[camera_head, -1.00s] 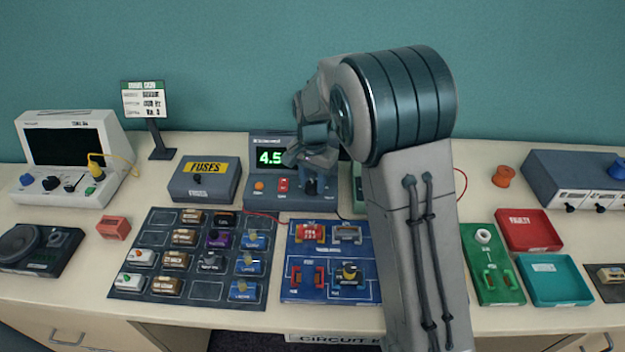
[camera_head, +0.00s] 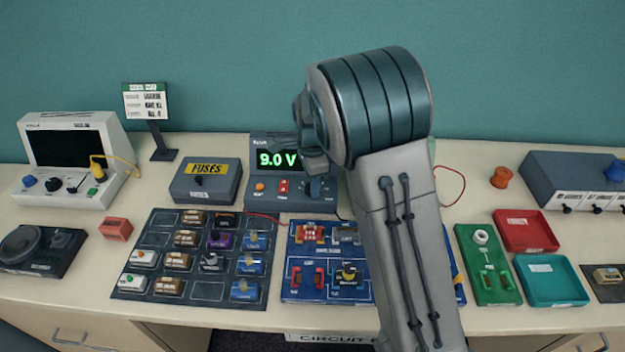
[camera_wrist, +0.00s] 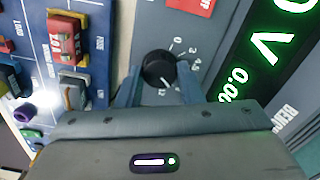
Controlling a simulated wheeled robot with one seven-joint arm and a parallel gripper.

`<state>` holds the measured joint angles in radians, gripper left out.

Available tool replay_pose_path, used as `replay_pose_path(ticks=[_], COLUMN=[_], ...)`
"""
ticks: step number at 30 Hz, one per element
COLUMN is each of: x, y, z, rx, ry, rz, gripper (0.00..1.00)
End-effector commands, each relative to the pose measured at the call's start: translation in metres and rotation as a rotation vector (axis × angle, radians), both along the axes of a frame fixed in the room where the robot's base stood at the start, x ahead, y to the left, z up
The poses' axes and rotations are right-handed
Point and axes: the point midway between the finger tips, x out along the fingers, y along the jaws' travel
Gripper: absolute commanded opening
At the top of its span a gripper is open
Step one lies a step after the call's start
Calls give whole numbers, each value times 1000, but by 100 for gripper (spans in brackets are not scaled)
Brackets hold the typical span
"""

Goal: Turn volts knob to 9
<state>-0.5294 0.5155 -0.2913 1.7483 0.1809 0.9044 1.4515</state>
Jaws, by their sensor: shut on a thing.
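The volts knob (camera_wrist: 158,68) is a round black dial on the grey power supply (camera_head: 268,196). In the wrist view my gripper's two blue-grey fingers (camera_wrist: 160,84) stand on either side of it, shut on it. Numbers ring the knob; not all of them are readable. The supply's green display (camera_head: 277,159) reads 9.0 V in the head view; part of it also shows in the wrist view (camera_wrist: 265,45). In the head view my arm hides most of my gripper.
A circuit board (camera_head: 300,262) with red parts lies in front of the supply. A dark tray of parts (camera_head: 160,232) is left of it, and a fuses box (camera_head: 206,180) stands beside the supply. Red (camera_head: 527,230) and teal (camera_head: 553,280) trays lie to the right.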

Motion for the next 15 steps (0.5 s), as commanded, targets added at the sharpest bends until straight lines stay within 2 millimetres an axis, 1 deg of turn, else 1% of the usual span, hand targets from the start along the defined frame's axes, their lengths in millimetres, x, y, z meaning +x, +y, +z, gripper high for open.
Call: replay_pose_path(ticks=[6, 15], x=[1, 1], y=[1, 1], z=[1, 1], rx=[2, 2], ry=[-3, -3], rz=[-45, -54], gripper=[11, 11])
